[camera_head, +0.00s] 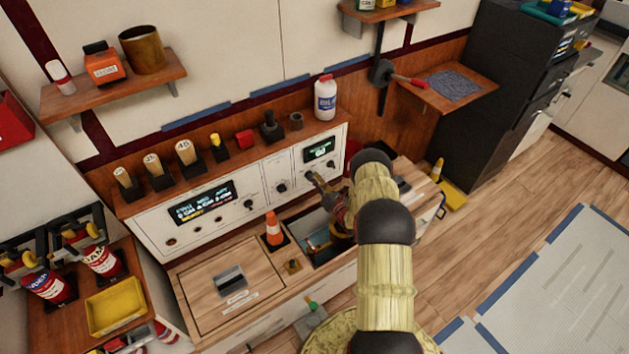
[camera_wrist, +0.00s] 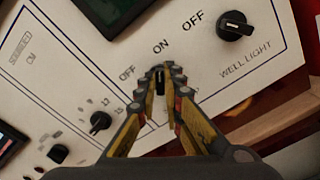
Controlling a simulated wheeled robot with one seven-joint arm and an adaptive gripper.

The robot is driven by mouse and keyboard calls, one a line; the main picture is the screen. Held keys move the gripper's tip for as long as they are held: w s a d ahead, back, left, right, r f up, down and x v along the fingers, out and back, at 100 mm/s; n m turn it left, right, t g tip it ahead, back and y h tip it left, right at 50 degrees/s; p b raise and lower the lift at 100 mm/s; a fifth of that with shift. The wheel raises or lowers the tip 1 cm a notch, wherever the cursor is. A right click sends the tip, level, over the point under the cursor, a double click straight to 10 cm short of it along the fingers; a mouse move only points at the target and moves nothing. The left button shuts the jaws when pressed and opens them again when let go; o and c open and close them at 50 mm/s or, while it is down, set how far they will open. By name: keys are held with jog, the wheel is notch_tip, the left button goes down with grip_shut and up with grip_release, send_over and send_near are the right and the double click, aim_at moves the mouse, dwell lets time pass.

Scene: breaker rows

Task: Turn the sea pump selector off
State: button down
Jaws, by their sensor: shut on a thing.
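A white control panel (camera_head: 275,180) stands on the wooden counter and carries a row of black knobs. My gripper (camera_head: 316,180) reaches its right part, under a small green display. In the wrist view my gripper (camera_wrist: 162,78) is shut on a small black knob (camera_wrist: 160,77), with one fingertip on each side. The word OFF is left of this knob and ON is above it. The fingers hide any name below it, so I cannot read whether it is the sea pump selector. The knob stands roughly upright in the picture.
The black WELL LIGHT knob (camera_wrist: 235,26) is at the upper right of the wrist view. A smaller knob (camera_wrist: 101,121) is on the left. A white bottle (camera_head: 325,97) stands above.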

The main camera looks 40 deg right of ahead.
jog(key=shift+a+n+b, duration=0.15)
jog(key=shift+n+b, duration=0.8)
jog(key=shift+n, duration=1.55)
jog(key=shift+a+n+b, duration=0.15)
jog(key=shift+n+b, duration=0.85)
jog(key=shift+n, duration=1.5)
jog(key=shift+a+n+b, duration=0.15)
jog(key=shift+n+b, duration=0.8)
jog(key=shift+n, duration=1.55)
jog(key=c, duration=1.9)
grip_release()
